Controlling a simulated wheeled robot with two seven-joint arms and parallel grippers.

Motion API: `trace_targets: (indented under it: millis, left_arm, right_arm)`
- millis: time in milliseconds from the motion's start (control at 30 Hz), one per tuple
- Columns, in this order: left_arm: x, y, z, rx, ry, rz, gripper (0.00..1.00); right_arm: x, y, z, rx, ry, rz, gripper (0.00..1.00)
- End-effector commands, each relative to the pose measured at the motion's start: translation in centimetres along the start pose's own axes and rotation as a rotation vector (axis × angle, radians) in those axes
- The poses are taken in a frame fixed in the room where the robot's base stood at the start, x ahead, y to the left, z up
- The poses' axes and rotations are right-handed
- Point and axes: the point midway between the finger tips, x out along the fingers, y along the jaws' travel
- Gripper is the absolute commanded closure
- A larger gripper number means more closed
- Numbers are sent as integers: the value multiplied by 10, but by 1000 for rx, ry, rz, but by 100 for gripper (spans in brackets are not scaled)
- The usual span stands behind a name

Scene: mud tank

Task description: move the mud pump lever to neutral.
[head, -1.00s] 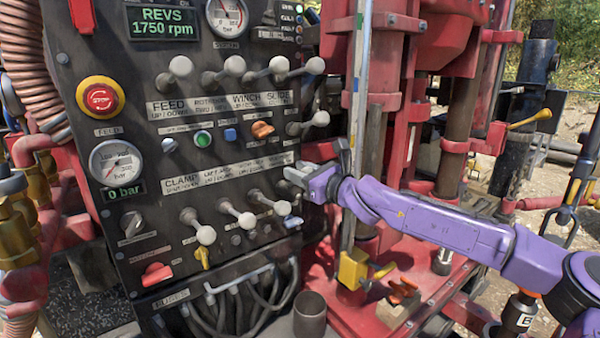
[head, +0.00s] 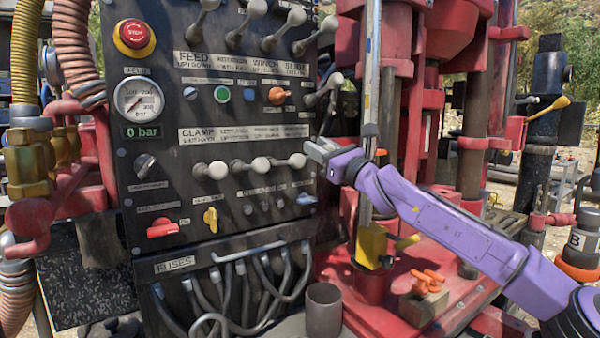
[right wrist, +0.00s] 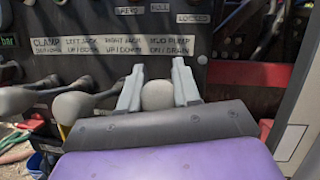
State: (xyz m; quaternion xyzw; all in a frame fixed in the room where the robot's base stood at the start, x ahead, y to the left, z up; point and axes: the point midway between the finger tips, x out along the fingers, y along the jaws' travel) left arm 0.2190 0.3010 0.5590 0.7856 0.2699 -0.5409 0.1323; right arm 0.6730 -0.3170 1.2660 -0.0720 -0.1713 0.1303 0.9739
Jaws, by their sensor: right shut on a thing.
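The mud pump lever is the rightmost of the lower lever row on the dark control panel (head: 165,215). Its pale round knob (right wrist: 158,95) sits between the two grey fingers of my right gripper (right wrist: 157,90), below the "MUD PUMP" label (right wrist: 170,45). In the head view my right gripper (head: 318,150) is at the right end of that row, and its fingers hide the knob. It is shut on the lever's knob. The lever's shaft is hidden, so its exact angle cannot be told. My left gripper is not in view.
Neighbouring lower levers have pale knobs, one at the right jack place (head: 297,160), close left of my gripper. Another lever knob (head: 334,80) juts out above. A red rig frame (head: 420,110) stands right of the panel. A grey cup (head: 323,310) stands below.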

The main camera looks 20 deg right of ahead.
Motion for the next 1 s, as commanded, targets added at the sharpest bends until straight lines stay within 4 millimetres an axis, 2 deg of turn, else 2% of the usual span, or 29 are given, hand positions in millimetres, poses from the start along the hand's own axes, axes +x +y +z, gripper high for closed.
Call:
trace_targets:
  millis: [33,100,467,500,567,867,1000]
  left_arm:
    - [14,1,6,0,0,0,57]
    - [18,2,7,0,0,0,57]
    - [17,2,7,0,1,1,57]
    - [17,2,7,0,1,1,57]
    - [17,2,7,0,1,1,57]
    - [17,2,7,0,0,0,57]
    - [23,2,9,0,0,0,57]
  right_arm:
    - [-8,0,-11,-2,-2,-5,100]
    - [-11,-2,-11,-3,-4,-8,100]
    - [-10,-1,-10,-1,-1,-7,100]
    - [-10,-1,-10,-1,-1,-6,61]
    - [-10,-1,-10,-1,-2,-6,43]
    - [-11,0,-9,-1,-3,-5,43]
    - [-31,0,-10,-2,-6,-5,43]
